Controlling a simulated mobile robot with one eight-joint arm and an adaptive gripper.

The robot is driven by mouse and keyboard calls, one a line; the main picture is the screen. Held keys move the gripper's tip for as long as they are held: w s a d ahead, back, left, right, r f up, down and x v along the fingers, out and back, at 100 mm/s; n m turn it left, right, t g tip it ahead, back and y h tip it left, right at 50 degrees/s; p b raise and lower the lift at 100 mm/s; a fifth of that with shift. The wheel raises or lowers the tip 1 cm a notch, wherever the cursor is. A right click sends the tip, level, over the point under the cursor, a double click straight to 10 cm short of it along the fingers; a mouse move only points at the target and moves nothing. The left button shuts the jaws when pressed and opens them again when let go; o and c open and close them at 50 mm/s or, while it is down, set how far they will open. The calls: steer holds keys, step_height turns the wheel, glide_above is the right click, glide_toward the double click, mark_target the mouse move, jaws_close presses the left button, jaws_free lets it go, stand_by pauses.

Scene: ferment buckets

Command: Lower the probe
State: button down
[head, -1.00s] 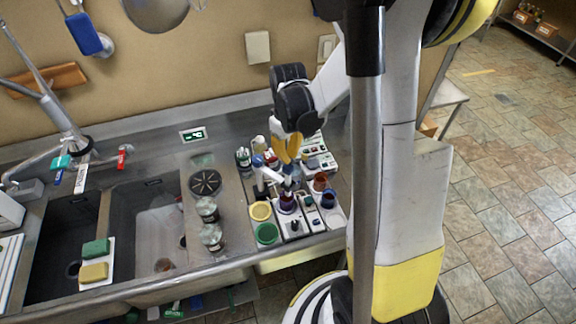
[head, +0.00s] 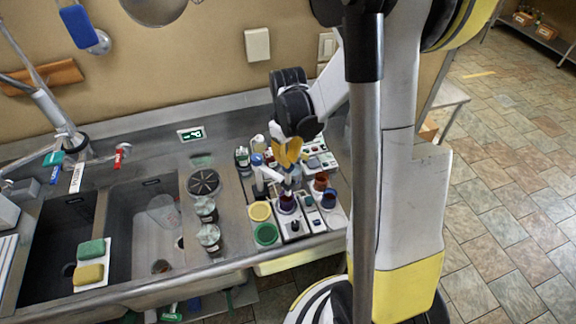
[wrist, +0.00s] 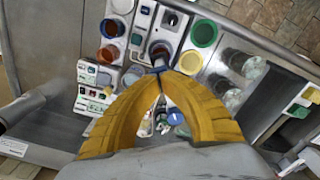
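My gripper (head: 287,163) has yellow fingers and points down over the cluster of cups and boxes. In the wrist view its fingertips (wrist: 161,76) come together, with a narrow gap farther back; whether anything thin is between them I cannot tell. A blue piece (wrist: 152,70), seemingly part of the probe, lies just beyond the tips. In the head view a white arm (head: 271,174) reaches from a blue-capped post (head: 257,160) to below the fingers. Under it is a cup with dark red contents (head: 287,202); in the wrist view the cup (wrist: 159,50) lies just past the tips. The probe's lower end is hidden.
A yellow cup (head: 260,211) and a green cup (head: 266,234) stand left of the dark red one. Lidded jars (head: 206,209) stand nearer the sink (head: 150,235).

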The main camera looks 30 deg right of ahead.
mark_target(288, 173)
steer(key=shift+f+b, duration=2.75)
steer(key=shift+f, duration=0.25)
steer(key=shift+r, duration=0.1)
steer(key=shift+r+p, duration=1.6)
steer(key=shift+r, duration=0.85)
